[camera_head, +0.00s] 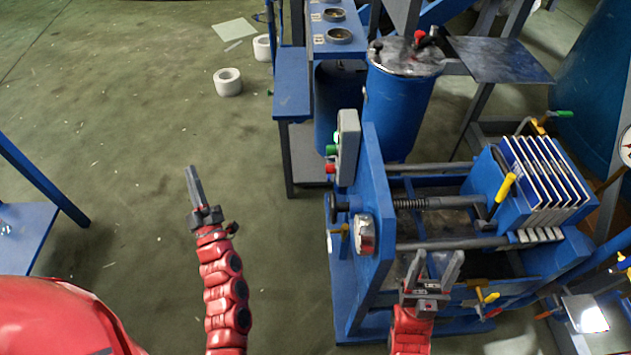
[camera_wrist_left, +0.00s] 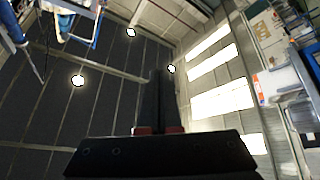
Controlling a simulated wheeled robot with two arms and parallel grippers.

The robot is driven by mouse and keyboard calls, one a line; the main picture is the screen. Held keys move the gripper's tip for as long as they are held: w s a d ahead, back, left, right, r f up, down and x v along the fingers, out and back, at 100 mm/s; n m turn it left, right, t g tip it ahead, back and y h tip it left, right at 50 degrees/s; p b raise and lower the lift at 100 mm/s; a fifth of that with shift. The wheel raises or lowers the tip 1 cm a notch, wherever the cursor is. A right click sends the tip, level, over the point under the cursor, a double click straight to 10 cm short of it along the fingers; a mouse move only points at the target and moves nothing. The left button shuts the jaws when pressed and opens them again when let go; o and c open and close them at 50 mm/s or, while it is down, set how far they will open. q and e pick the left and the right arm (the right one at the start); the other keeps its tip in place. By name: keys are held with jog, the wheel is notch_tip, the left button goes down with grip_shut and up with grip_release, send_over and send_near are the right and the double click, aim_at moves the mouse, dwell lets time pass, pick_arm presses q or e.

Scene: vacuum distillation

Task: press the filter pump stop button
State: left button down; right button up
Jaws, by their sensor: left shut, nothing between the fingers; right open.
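A grey control box (camera_head: 348,146) is mounted on the blue end plate of the filter press in the head view. On its left side, a red button (camera_head: 331,168) sits below a green button (camera_head: 331,150). My left gripper (camera_head: 191,169) is shut and empty, pointing up in the picture, well to the left of the buttons and apart from them. Its dark fingers (camera_wrist_left: 165,98) are together in the left wrist view, with ceiling and windows behind; no button is seen there. My right gripper (camera_head: 441,256) is open and empty, in front of the press frame.
White rolls (camera_head: 228,82) lie on the floor. The floor between my left gripper and the press is clear.

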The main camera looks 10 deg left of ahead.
aim_at(331, 169)
pick_arm(q)
jog(key=w+d+f+n+g+h+b, duration=0.1)
jog(key=w+d+f+h+b, duration=0.1)
jog(key=w+f+h+b, duration=0.25)
jog(key=w+d+f+g+h+b, duration=0.1)
jog(key=w+d+f+h, duration=0.15)
jog(key=f+h, duration=0.45)
jog(key=s+d+m+g+h+b, duration=0.1)
jog(key=d+m+h, duration=0.1)
jog(key=d+h, duration=0.3)
jog(key=s+d+r+m+g+h+b, duration=0.1)
jog(key=s+d+m+g+h+b, duration=0.1)
jog(key=d+h, duration=0.4)
jog(key=shift+d+m, duration=0.3)
jog(key=shift+d, duration=0.6)
jog(key=s+d+x, duration=0.1)
jog(key=d+x, duration=0.1)
jog(key=x, duration=1.1)
jog(key=shift+s+d+f, duration=0.2)
jog(key=shift+s, duration=0.2)
